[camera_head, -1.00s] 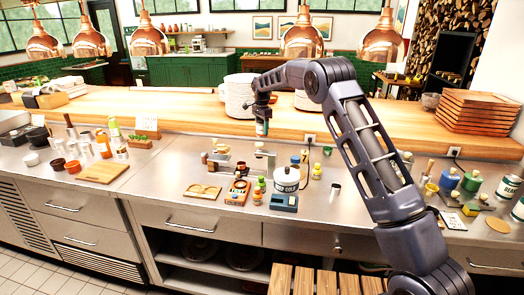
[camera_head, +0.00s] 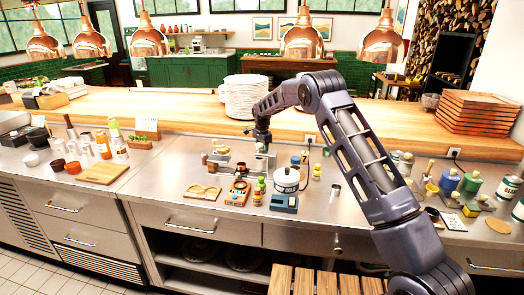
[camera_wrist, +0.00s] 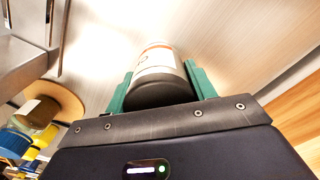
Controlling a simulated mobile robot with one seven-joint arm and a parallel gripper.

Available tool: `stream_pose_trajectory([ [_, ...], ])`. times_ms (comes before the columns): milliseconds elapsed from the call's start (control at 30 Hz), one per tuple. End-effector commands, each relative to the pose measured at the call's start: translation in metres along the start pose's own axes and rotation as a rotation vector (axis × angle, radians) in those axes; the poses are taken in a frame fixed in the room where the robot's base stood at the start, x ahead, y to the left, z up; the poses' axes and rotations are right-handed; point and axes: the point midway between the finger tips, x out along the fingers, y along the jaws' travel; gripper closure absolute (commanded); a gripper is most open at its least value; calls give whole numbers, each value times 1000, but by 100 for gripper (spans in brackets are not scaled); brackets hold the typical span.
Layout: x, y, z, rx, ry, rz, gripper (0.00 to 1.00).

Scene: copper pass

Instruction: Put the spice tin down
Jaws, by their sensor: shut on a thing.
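The spice tin (camera_wrist: 156,62) has a pale label with orange marks and a dark end nearest the camera. It sits between the two green fingers of my gripper (camera_wrist: 158,84) in the wrist view. In the head view my gripper (camera_head: 262,138) points down over the steel counter, behind the group of small items. The tin shows there only as a small shape beneath the fingers. I cannot tell whether its far end touches the steel.
A plate stack (camera_head: 246,97) stands on the wooden ledge behind. Bare steel lies to the left (camera_head: 165,175).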

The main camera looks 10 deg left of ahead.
Motion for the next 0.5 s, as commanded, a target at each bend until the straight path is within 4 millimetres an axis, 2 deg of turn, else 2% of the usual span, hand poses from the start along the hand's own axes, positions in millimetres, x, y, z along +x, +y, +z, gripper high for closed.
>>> stream_pose_trajectory([
  [300, 2, 0, 0, 0, 0, 0, 72],
  [333, 2, 0, 0, 0, 0, 0, 39],
  [400, 2, 0, 0, 0, 0, 0, 26],
  [500, 1, 0, 0, 0, 0, -1, 23],
])
